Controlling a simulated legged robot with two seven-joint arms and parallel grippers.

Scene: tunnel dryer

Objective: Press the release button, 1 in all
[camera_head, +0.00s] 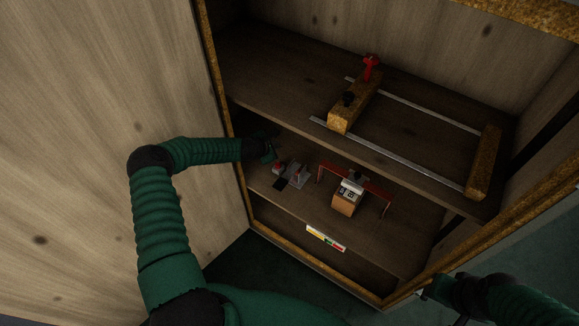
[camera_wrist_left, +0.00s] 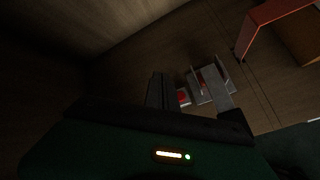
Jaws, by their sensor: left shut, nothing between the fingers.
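My left gripper (camera_head: 268,154) reaches into the middle shelf of the cabinet from the left. It is shut and empty, above and just behind a small grey bracket device with red parts (camera_head: 292,175). In the left wrist view, dark fingers (camera_wrist_left: 160,88) point at the shelf floor, and the grey bracket (camera_wrist_left: 211,84) with a red piece (camera_wrist_left: 183,97) lies just right of them. I cannot tell whether they touch, or which part is the release button. My right gripper (camera_head: 428,290) is dark at the lower right, outside the cabinet; its jaws are unclear.
A red arch (camera_head: 374,184) stands over a wooden box with a pale panel (camera_head: 345,204) to the right. The upper shelf (camera_head: 262,72) holds a wooden clamp frame with two metal rails (camera_head: 409,162). A coloured label (camera_head: 326,238) is on the lower shelf edge. The cabinet's left door or wall is close to my arm.

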